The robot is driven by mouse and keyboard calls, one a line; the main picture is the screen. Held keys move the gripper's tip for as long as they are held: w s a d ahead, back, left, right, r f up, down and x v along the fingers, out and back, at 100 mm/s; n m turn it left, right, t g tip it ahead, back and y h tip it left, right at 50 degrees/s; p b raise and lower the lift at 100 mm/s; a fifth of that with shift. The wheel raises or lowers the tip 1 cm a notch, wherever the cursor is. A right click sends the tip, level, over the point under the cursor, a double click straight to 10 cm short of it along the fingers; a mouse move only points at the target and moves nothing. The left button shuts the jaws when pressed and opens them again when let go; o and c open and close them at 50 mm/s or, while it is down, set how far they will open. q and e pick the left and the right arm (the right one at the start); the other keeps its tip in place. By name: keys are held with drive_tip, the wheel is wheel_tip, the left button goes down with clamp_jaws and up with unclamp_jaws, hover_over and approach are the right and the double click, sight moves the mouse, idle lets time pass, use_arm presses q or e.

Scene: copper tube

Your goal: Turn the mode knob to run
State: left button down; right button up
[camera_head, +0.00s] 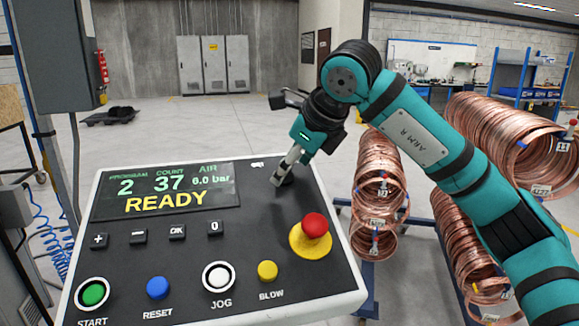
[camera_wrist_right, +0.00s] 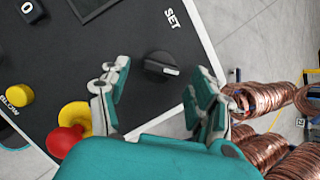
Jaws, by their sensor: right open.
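The control panel (camera_head: 265,226) is a dark sloped face with a light frame. The mode knob (camera_wrist_right: 161,64) is black with a pale pointer mark at its right end in the right wrist view. The label SET is printed above it there; no RUN label is readable. In the head view my gripper mostly hides the knob near the panel's upper right. My right gripper (camera_head: 282,176) is over that corner. In the wrist view its open fingers (camera_wrist_right: 158,82) stand on either side of the knob, apart from it. My left gripper is not in view.
The red emergency button (camera_head: 314,225) on its yellow base sits close below the knob. A display reading READY (camera_head: 165,190) and several buttons, including blue RESET (camera_head: 158,288), fill the rest of the panel. Copper coils (camera_head: 378,180) on a rack stand to the right.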

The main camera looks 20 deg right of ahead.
drive_tip(key=v, duration=1.1)
drive_tip(key=shift+f, duration=0.1)
